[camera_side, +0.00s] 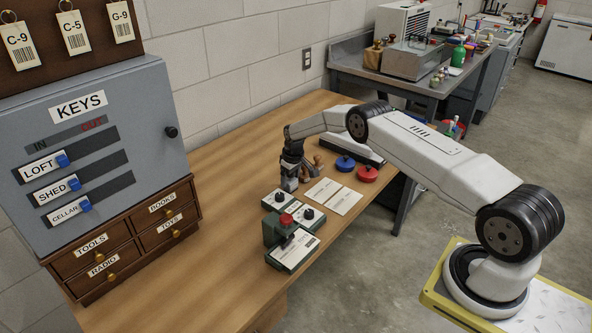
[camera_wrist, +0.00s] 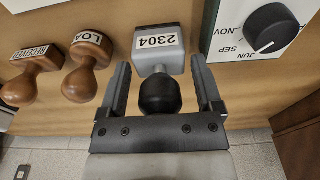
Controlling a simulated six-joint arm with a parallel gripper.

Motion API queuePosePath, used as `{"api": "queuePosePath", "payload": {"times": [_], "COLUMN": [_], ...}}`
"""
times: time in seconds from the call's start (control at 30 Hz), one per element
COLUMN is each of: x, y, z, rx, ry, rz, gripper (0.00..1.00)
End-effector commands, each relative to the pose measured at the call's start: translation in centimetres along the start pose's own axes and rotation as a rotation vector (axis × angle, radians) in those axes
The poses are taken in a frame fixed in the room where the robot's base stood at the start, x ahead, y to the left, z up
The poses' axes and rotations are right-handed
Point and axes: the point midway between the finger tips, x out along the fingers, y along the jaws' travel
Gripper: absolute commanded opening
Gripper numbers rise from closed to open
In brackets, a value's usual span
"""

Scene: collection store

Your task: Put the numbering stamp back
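The numbering stamp (camera_wrist: 158,60) is a grey block with a white label reading 2304 and a round black knob (camera_wrist: 160,95). It stands upright on the wooden table; its grey block also shows in the side view (camera_side: 289,184). My gripper (camera_wrist: 161,62) reaches down over it, one finger on each side. The fingers look open, with gaps between them and the knob and a narrow gap beside the block. In the side view my gripper (camera_side: 292,165) hides the knob.
Two wooden-handled stamps (camera_wrist: 85,65) (camera_wrist: 32,75) stand close beside it. A dial unit (camera_wrist: 265,30) is on the other side. Blue (camera_side: 345,162) and red (camera_side: 367,173) pads, white cards (camera_side: 323,190) and a green device with red knob (camera_side: 283,228) are nearby. A grey KEYS cabinet (camera_side: 150,100) stands left.

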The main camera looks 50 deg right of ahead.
Motion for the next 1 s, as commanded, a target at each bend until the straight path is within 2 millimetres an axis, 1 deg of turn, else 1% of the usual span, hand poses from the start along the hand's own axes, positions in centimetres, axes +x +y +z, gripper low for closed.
{"api": "queuePosePath", "payload": {"times": [0.33, 0.53, 0.77, 1.0], "x": [-0.1, -0.7, -2.5, -5.2], "y": [0.0, 0.0, 0.0, 0.1], "z": [0.0, 0.0, -0.1, -0.1], "rx": [0.0, 0.0, 0.0, 0.0], "ry": [0.0, -0.001, 0.001, 0.001], "rz": [0.0, 0.0, 0.0, 0.001], "gripper": [1.0, 1.0, 1.0, 1.0]}}
